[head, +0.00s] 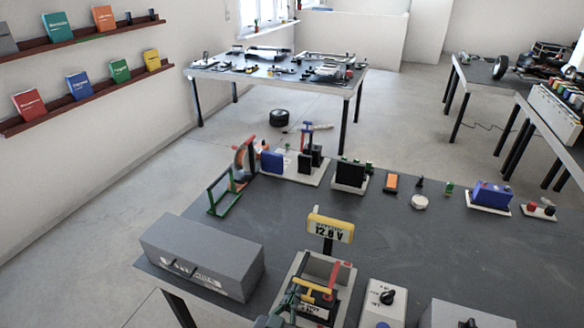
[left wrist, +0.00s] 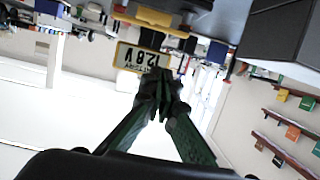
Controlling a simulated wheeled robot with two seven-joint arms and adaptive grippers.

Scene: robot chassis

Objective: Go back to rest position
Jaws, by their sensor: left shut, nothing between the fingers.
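My left gripper (head: 294,294) is low in the middle of the head view, with green fingers, in front of the tester with the yellow display (head: 331,228) that reads 12.8 V. In the left wrist view my left gripper (left wrist: 161,84) is shut, its dark fingertips together with nothing between them. That view is upside down, and the yellow display (left wrist: 143,60) shows inverted just beyond the fingertips. I cannot tell whether the fingers touch the tester. My right gripper is not in view.
A grey box (head: 200,255) stands left of the tester on the dark table (head: 400,235). The table's middle right is clear. Another table (head: 230,73) stands behind.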

